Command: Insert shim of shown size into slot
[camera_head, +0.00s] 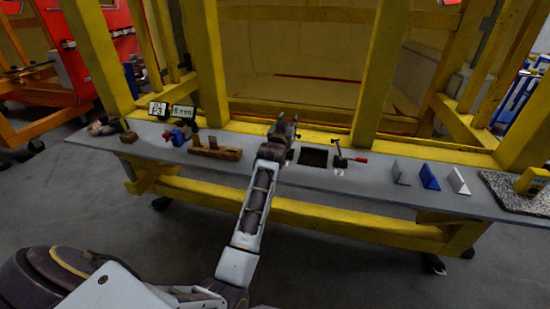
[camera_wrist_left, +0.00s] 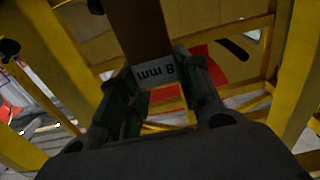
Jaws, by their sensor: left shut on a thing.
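My left gripper (camera_head: 284,126) is above the grey shelf near its middle, in front of the yellow frame. In the left wrist view its fingers (camera_wrist_left: 160,98) are shut on a brown shim (camera_wrist_left: 140,25) with a white label reading "8 mm" upside down. The shim is hard to make out in the head view. A small size sign (camera_head: 183,112) stands at the back left of the shelf; its digit is too small to read surely. I cannot tell where the slot is. My right gripper is not in view.
The grey shelf (camera_head: 375,185) carries a wooden block (camera_head: 215,148), a dark square (camera_head: 313,157), a red-handled clamp (camera_head: 342,158), and grey (camera_head: 400,172), blue (camera_head: 429,177) and white (camera_head: 459,181) wedge-like pieces. Yellow posts (camera_head: 380,75) rise behind it.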

